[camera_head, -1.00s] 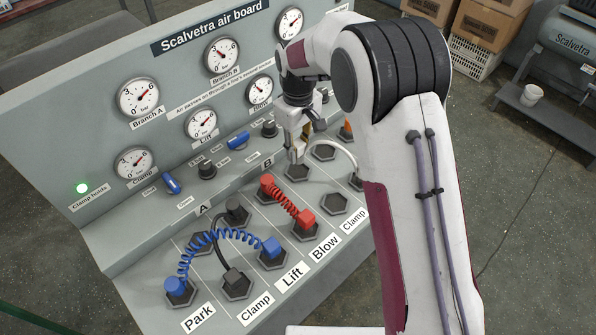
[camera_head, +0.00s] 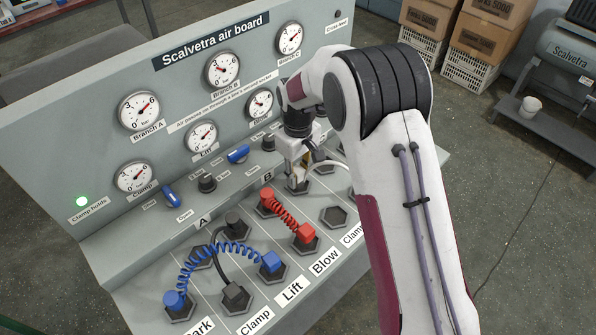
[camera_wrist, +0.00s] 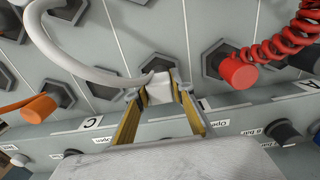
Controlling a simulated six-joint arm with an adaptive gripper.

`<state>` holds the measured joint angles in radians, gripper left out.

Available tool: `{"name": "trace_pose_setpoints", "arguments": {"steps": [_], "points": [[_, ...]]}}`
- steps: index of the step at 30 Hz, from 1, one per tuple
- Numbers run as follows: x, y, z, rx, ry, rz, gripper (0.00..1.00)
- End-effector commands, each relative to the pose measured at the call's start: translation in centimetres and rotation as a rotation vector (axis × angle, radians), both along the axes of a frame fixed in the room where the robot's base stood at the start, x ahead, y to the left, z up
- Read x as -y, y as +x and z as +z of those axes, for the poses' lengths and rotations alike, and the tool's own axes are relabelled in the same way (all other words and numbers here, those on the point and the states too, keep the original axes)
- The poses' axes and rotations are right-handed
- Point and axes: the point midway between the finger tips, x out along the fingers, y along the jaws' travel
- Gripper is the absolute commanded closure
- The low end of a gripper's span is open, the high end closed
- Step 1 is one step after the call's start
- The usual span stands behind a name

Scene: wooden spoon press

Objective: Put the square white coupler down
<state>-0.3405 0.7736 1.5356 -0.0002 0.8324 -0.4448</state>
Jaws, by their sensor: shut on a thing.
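The square white coupler (camera_wrist: 159,88) is pinched between the two fingertips of my gripper (camera_wrist: 160,92) in the wrist view. A white hose (camera_wrist: 88,72) runs from it toward the upper left. In the head view my gripper (camera_head: 300,178) is low over the sloped deck, at a dark hexagonal socket (camera_head: 291,187) behind the red coiled hose. In the wrist view a hexagonal socket (camera_wrist: 155,64) shows right behind the coupler. I cannot tell whether the coupler touches it.
A red coiled hose (camera_head: 286,215) and a blue coiled hose (camera_head: 222,250) join sockets nearby. An orange plug (camera_wrist: 39,107) is at the left of the wrist view. Another hexagonal socket (camera_head: 333,216) is empty. The gauge panel (camera_head: 180,95) rises behind.

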Motion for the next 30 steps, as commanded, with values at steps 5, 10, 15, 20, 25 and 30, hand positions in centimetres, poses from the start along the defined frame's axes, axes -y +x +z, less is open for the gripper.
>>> {"name": "trace_pose_setpoints", "arguments": {"steps": [5, 10, 15, 20, 25, 30], "points": [[0.0, 0.0, 0.0, 0.000, 0.000, 0.000, 1.00], [0.0, 0.0, -0.3, 0.000, 0.000, 0.000, 1.00], [0.0, 0.0, -0.3, 0.000, 0.000, 0.000, 0.60], [0.0, 0.0, -0.3, 0.000, 0.000, 0.000, 0.60], [0.0, 0.0, -0.1, 0.001, 0.001, 0.000, 0.60], [0.0, 0.1, 0.8, 0.002, 0.001, 0.000, 0.60]]}}
